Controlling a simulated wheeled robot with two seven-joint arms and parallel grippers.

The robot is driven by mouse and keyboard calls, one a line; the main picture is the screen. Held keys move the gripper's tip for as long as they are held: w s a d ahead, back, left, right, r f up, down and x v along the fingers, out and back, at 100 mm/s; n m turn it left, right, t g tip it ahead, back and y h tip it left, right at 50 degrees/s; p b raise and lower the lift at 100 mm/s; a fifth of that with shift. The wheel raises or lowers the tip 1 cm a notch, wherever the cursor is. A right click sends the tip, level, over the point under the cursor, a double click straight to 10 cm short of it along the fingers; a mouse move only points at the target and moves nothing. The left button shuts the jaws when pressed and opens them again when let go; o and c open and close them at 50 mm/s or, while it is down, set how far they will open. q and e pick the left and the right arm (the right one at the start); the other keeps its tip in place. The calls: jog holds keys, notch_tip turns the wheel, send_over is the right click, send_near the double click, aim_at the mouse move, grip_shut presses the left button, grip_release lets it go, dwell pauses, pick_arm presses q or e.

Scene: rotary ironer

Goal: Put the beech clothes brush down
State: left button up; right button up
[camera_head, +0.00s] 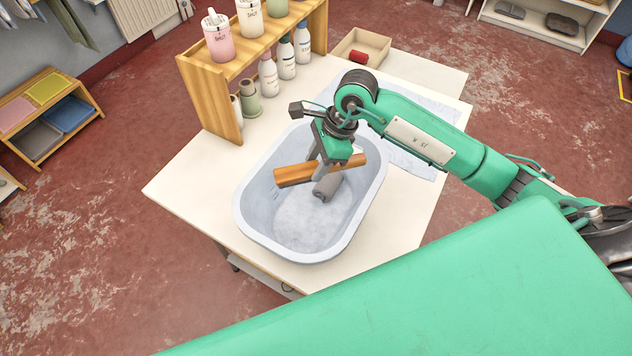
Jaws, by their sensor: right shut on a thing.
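The beech clothes brush (296,175) is a long orange-brown wooden bar. My right gripper (319,168) is shut on it near its middle, and the fingers hide part of it. The brush lies roughly level over a pale grey oval basin (251,212). I cannot tell whether it touches anything in the basin. My left gripper is not in view.
The basin stands on a cream table (185,190). A wooden rack (225,100) with several bottles stands behind it, and an open box (362,42) with a red item is at the back. A pale cloth (412,163) lies right of the basin. The table's left front is clear.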

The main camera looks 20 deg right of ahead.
notch_tip(320, 180, down, 4)
jog(key=shift+f+p, duration=0.25)
jog(key=shift+p, duration=0.05)
jog(key=shift+f, duration=2.6)
jog(key=o, duration=1)
jog(key=shift+r, duration=0.1)
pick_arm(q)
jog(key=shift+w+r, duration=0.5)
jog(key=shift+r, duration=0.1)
